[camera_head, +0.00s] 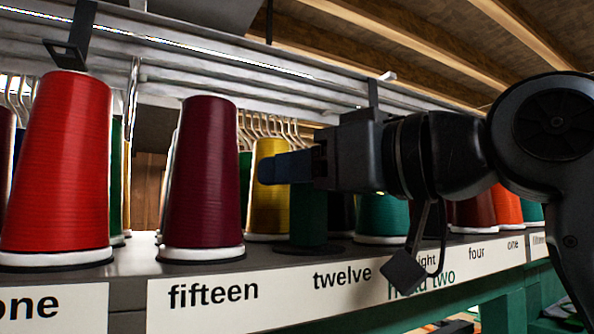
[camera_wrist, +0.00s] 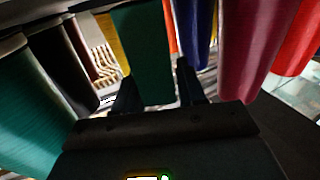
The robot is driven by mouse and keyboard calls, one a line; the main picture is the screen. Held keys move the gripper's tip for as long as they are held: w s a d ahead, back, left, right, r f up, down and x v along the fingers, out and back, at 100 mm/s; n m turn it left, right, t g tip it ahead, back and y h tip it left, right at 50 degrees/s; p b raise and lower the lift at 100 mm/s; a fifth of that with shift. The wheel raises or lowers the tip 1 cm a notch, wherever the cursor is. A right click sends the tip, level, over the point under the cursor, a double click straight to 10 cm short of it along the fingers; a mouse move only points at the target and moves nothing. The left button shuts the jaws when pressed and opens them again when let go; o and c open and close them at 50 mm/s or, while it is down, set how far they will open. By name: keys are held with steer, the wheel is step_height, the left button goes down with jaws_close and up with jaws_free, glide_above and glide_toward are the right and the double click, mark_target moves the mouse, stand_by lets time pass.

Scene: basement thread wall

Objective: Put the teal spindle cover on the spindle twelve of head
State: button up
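The teal spindle cover (camera_head: 309,216) stands upright over the dark disc (camera_head: 335,249) on the rail, above the label "twelve" (camera_head: 342,275). It appears dark green in the head view and hides any spindle inside it. My gripper (camera_head: 288,168) comes in from the right, level, and hides the cover's top. In the wrist view the cover (camera_wrist: 146,55) shows between the two fingers of my gripper (camera_wrist: 158,88). One finger overlaps the cover's left edge. A thin gap seems to show at the right finger, but I cannot tell whether the fingers press on it.
A maroon cone (camera_head: 203,180) and a red cone (camera_head: 62,165) stand to the left. A yellow cone (camera_head: 268,205) is behind the cover, and a teal cone (camera_head: 382,215) stands to its right. A metal rail (camera_head: 230,60) runs overhead. Free space around my gripper is narrow.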

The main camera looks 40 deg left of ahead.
steer(key=o, duration=0.4)
steer(key=shift+d, duration=0.1)
steer(key=d+b, duration=0.1)
steer(key=d, duration=0.6)
steer(key=shift+d+b, duration=0.35)
